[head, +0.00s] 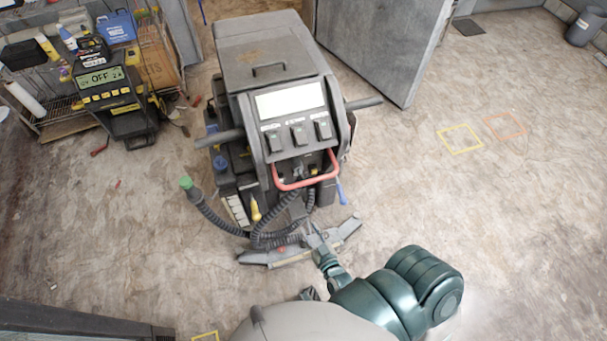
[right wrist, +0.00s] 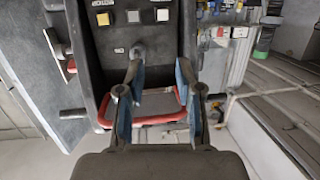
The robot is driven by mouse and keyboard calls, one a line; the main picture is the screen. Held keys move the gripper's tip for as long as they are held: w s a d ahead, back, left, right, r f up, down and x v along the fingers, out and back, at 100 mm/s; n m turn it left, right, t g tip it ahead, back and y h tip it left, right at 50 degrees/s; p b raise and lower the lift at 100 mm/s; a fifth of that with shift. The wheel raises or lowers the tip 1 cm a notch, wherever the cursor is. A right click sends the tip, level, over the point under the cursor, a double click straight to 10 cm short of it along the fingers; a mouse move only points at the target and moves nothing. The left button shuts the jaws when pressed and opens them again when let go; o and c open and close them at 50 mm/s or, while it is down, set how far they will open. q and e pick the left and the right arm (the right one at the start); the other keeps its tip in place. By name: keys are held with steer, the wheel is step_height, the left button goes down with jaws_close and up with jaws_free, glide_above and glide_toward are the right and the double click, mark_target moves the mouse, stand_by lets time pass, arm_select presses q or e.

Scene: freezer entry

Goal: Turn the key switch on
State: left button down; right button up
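The grey floor-cleaning machine (head: 270,70) stands upright in the middle of the head view. Its control panel (head: 297,137) has a pale screen, a row of three dark switches and a red bar handle (head: 290,186) below. In the right wrist view, a small grey knob (right wrist: 137,53), which looks like the key switch, sits below a row of three square buttons (right wrist: 133,17). My right gripper (head: 312,236) is in front of the machine. In the wrist view its fingers (right wrist: 158,75) are apart with nothing between them, by the red handle. My left gripper is not in view.
A black device reading OFF (head: 101,78) stands by a wire shelf at the left. A corrugated hose (head: 222,222) hangs at the machine's left. A large grey door (head: 375,40) stands behind. Yellow (head: 460,139) and orange floor squares lie on open floor at right.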

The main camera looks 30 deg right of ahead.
mark_target(303, 179)
steer(key=d+r+m+t+h, duration=0.1)
steer(key=d+r+m+h, duration=0.15)
steer(key=d+r, duration=0.2)
steer(key=shift+n, duration=0.45)
steer(key=x, duration=0.5)
steer(key=r+x, duration=0.1)
steer(key=x, duration=0.5)
steer(key=a+x, duration=0.1)
steer(key=x, duration=0.4)
steer(key=shift+w+r, duration=0.15)
steer(key=shift+w, duration=0.45)
jaws_close()
